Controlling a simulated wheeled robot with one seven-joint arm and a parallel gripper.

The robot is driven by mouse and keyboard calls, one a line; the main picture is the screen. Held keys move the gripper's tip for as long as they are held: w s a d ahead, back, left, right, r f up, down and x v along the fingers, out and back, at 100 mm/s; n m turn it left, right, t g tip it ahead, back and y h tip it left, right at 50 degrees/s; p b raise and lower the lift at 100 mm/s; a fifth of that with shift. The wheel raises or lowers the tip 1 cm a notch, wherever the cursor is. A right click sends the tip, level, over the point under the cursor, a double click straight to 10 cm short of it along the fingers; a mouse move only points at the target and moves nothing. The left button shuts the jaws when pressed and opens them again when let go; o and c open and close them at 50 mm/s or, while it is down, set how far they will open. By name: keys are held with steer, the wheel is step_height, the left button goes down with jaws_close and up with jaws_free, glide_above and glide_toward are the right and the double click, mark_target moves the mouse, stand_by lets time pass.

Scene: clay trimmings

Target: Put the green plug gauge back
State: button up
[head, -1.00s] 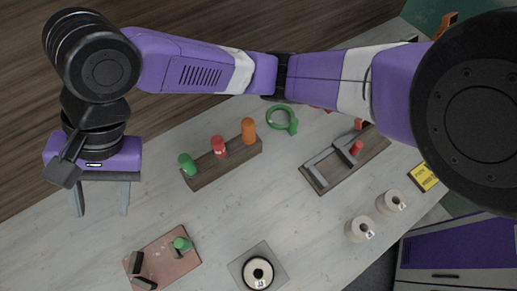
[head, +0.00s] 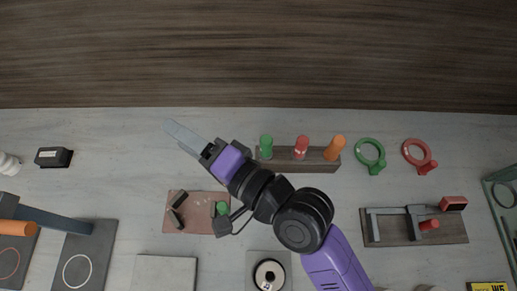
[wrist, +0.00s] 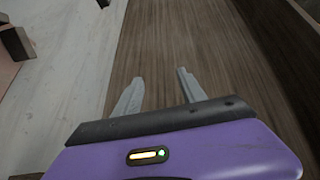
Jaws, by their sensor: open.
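One green plug gauge (head: 222,208) is on the pinkish board (head: 192,226), partly hidden by my arm. Another green plug (head: 266,147) stands at the left end of the wooden rack (head: 298,166), beside a red plug (head: 301,147) and an orange plug (head: 336,147). My gripper (head: 174,127) is up and left of the rack, above the back part of the bench, well apart from both green plugs. In the wrist view its fingers (wrist: 160,76) are spread and empty, with brown wood grain behind them.
Two dark blocks (head: 177,208) are on the pinkish board. A green ring gauge (head: 370,153) and a red ring gauge (head: 416,152) lie right of the rack. A caliper board (head: 400,240) is farther right. A black box (head: 53,157) is at left, with bare bench between.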

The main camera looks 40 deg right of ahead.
steer(key=s+d+f+n+g+h, duration=0.1)
steer(key=s+d+f+n+h, duration=0.15)
steer(key=s+d+f, duration=0.35)
steer(key=s+d+f+n+h, duration=0.2)
steer(key=s+d+h, duration=0.1)
steer(key=s, duration=0.4)
steer(key=s+d+n, duration=0.6)
steer(key=s+n, duration=0.2)
steer(key=s, duration=0.4)
steer(key=shift+d+r, duration=0.35)
steer(key=shift+n, duration=0.25)
steer(key=shift+f+b, duration=0.7)
